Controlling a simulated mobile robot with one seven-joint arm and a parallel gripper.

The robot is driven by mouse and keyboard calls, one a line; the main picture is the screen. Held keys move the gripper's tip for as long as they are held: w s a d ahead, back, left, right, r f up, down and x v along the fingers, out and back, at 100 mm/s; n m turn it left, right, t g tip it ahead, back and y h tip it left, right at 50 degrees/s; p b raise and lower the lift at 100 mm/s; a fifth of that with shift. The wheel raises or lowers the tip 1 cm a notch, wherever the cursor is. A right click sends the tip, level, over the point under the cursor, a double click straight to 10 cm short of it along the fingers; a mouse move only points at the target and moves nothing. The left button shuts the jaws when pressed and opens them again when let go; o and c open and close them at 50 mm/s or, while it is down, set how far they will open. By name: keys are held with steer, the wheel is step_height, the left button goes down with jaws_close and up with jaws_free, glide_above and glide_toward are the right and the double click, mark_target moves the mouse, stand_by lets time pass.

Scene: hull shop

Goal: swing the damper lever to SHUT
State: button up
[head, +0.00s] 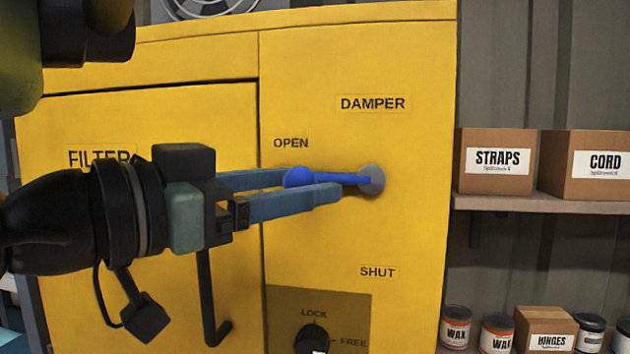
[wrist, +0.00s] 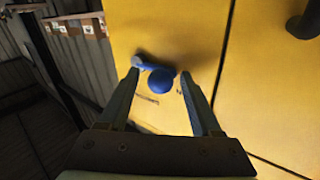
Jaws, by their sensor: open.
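The damper lever (head: 345,179) is a blue bar with a round blue knob (head: 298,177) at its left end. It runs nearly level to the left from a grey pivot disc (head: 372,179) on the yellow cabinet, below the OPEN label (head: 291,143). The SHUT label (head: 378,272) is lower, under the pivot. My gripper (head: 312,184) is open, its two blue-grey fingers reaching around the knob from the left. In the wrist view the knob (wrist: 160,81) sits between the fingertips (wrist: 160,74); whether either finger touches it I cannot tell.
A black LOCK/FREE knob (head: 314,338) is on a darker panel below; its setting is unclear. A black bar handle (head: 208,310) hangs on the FILTER door (head: 60,220) behind my gripper. Shelves at right hold STRAPS (head: 497,160) and CORD boxes (head: 592,165) and cans.

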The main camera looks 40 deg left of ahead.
steer(key=shift+s+r, duration=0.1)
steer(key=shift+s, duration=0.25)
steer(key=shift+w, duration=0.1)
jaws_close()
stand_by(1.1)
